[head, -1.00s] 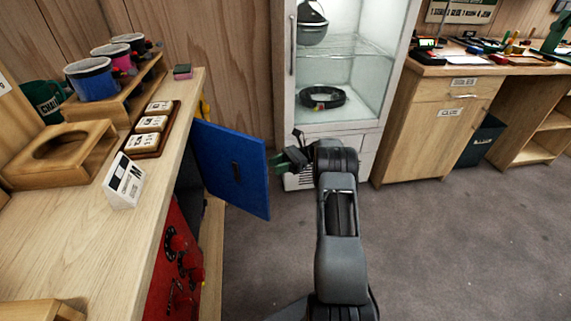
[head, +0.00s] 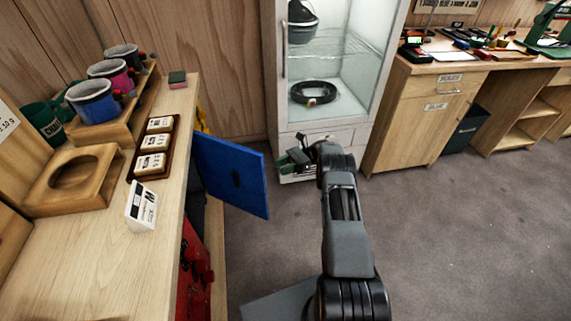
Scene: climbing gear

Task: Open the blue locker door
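The blue locker door (head: 230,172) stands swung out from the front of the wooden counter at the left, well open. The locker's inside is mostly hidden behind the door and the counter edge. My gripper (head: 284,164) is just right of the door's free edge, in front of the glass cabinet's base. It appears apart from the door and nothing shows in it. Its fingers are small and seen at an angle, so their opening is unclear.
A red panel with knobs (head: 194,268) is under the counter (head: 100,265). A white glass-fronted cabinet (head: 370,95) stands behind my gripper. A wooden desk (head: 405,122) is at the right. The grey floor (head: 450,235) at right is clear.

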